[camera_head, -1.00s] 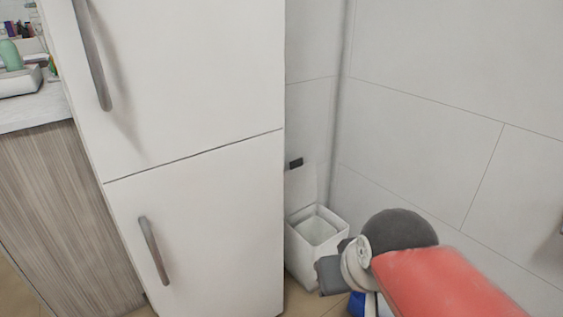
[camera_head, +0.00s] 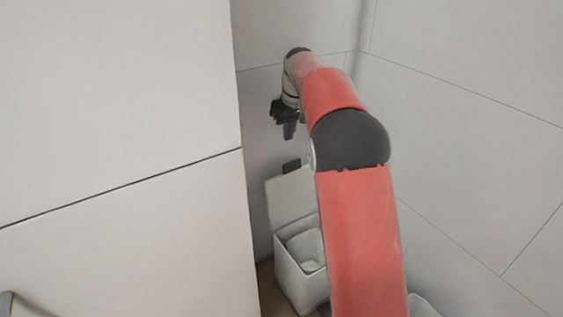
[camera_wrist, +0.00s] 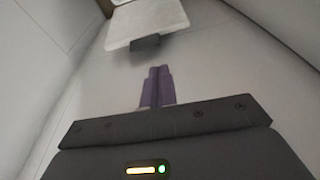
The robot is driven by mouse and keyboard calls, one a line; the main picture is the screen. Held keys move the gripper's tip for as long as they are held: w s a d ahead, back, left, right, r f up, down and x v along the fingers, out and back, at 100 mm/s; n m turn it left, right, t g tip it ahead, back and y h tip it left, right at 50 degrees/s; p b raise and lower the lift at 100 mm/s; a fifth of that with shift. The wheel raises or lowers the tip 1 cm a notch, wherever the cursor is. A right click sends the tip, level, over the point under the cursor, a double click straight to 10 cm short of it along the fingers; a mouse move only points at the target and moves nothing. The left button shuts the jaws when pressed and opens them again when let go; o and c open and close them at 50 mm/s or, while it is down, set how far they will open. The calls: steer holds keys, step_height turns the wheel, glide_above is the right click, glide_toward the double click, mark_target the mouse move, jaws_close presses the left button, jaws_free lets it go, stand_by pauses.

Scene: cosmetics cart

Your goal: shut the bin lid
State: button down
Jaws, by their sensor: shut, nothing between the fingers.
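The white bin (camera_head: 300,277) stands on the floor in the corner, with its square mouth open. Its white lid (camera_head: 292,195) stands up at the back, near the wall, with a dark tab (camera_head: 291,166) on its top edge. In the wrist view the lid (camera_wrist: 145,22) and its dark tab (camera_wrist: 145,42) are at the top, beyond the fingertips. My gripper (camera_head: 289,132) is above the lid, pointing down, apart from it. Its purple fingers (camera_wrist: 157,88) are together and empty in the wrist view. My arm hides the bin's right side.
A tall white cabinet (camera_head: 120,130) stands close on the left of the bin. Tiled walls (camera_head: 470,130) close in the back and right. A pale rounded object (camera_head: 422,306) shows partly at the bottom, right of my arm.

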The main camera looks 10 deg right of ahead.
steer(key=shift+n, duration=0.3)
steer(key=x, duration=0.4)
steer(key=w+x, duration=0.1)
steer(key=x, duration=0.4)
steer(key=b+x, duration=0.1)
steer(key=x, duration=0.3)
steer(key=shift+w+f, duration=0.15)
steer(key=shift+w, duration=0.35)
steer(key=shift+s+b, duration=0.15)
steer(key=shift+b, duration=0.2)
